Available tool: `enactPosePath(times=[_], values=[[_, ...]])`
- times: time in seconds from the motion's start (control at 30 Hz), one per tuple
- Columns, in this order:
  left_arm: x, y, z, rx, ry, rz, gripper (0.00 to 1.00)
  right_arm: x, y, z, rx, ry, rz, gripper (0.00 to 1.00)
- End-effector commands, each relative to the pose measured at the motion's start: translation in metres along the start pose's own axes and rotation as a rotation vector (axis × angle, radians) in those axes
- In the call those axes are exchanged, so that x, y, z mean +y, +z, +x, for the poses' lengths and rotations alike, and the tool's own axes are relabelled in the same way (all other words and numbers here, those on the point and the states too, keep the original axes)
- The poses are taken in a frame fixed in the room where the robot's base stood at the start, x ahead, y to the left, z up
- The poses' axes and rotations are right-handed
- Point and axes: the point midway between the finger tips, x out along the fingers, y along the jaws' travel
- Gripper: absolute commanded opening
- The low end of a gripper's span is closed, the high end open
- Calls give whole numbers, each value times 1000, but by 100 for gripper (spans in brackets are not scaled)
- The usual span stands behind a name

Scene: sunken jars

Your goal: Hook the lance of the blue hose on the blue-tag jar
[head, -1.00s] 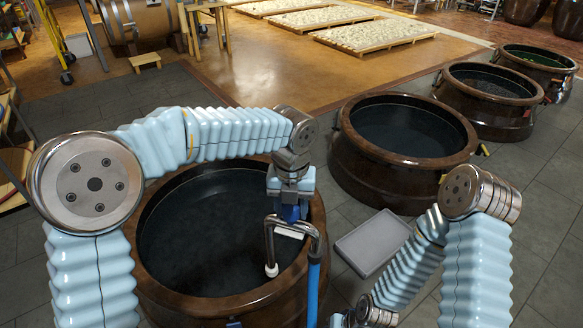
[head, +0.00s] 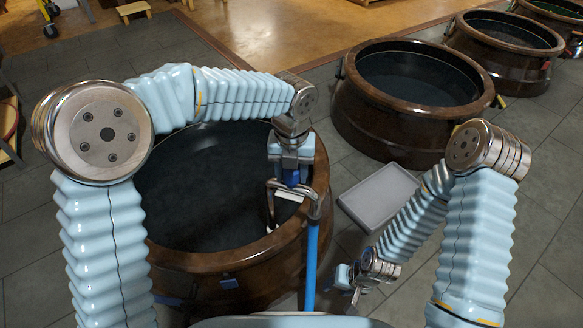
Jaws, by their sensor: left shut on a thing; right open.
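My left gripper (head: 288,191) is shut on the lance (head: 297,184), a bent metal pipe, above the right side of the nearest brown jar. The lance's short leg points down in front of the dark inside of the jar. Its other leg leads into the blue hose (head: 311,262), which hangs down in front of the jar's right wall. I cannot tell whether the bend touches the rim. The jar (head: 222,262) carries a blue tag (head: 229,283) on its front. My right gripper (head: 352,284) is open and empty, low to the right of the hose.
A grey tray (head: 379,196) lies on the tiled floor right of the blue-tag jar. A second brown jar (head: 388,132) stands behind it, with another jar (head: 503,62) further right. The floor at the lower right is clear.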

Motion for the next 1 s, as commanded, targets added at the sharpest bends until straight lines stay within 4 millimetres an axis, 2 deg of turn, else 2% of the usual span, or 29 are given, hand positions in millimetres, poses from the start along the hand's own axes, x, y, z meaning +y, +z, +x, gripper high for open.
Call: enactPosePath(times=[0.03, 0.17, 0.5, 0.7, 1.0], values=[[0, 0, 24, -1, 0, 1, 9, 11, -2, 21, 6, 4, 4, 48], [0, 0, 55, -1, 0, 1, 9, 18, 1, 48, -2, -2, 2, 48], [0, 0, 122, 1, 0, -1, 9, 23, 4, 76, -14, -10, 0, 48], [0, 0, 141, 0, 0, 0, 9, 26, 3, 83, -12, -11, 0, 48], [0, 0, 143, -1, 0, 0, 9, 26, 3, 84, -11, -11, 0, 48]])
